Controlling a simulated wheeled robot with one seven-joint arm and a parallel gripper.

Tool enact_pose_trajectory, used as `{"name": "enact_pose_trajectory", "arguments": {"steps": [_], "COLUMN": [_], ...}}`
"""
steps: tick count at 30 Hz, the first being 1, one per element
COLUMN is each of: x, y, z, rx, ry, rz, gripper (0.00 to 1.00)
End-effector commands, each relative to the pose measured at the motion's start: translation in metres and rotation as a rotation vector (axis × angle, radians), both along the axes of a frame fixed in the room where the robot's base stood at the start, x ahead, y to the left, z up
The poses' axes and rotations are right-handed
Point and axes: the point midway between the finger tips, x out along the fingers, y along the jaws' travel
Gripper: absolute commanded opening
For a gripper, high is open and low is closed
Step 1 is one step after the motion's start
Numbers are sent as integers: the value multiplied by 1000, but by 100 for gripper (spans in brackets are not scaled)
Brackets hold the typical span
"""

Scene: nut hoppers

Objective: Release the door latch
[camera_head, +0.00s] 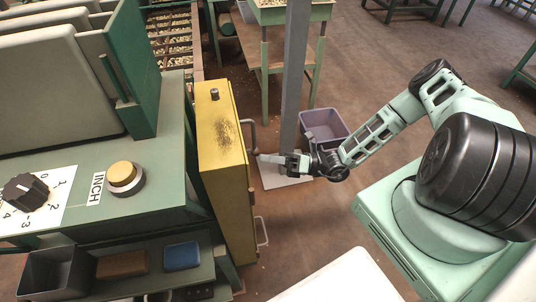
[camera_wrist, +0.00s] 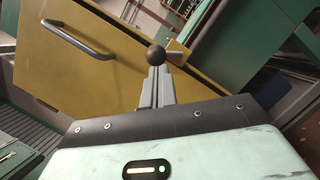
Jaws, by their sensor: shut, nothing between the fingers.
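The yellow cabinet door (camera_head: 240,195) is upright at the side of the green machine, and its face fills much of the wrist view (camera_wrist: 100,75). A latch lever (camera_head: 252,127) sticks out from it.
A grey bar handle (camera_head: 262,231) is lower on the door; it also shows in the wrist view (camera_wrist: 77,38). A grey post (camera_head: 293,80) and a purple bin (camera_head: 325,125) stand behind my gripper. The green machine (camera_head: 150,170) is at left.

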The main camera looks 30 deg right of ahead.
Motion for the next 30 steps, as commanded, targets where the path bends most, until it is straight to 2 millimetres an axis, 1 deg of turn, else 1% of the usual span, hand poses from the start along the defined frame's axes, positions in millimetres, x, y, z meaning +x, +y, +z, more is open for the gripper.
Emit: {"name": "enact_pose_trajectory", "arguments": {"steps": [1, 6, 13, 30], "x": [0, 2, 4, 6], "y": [1, 0, 0, -1], "z": [8, 11, 14, 14], "rx": [12, 50, 89, 87], "ry": [39, 181, 329, 324], "rz": [2, 1, 1, 0], "gripper": [0, 0, 0, 0]}}
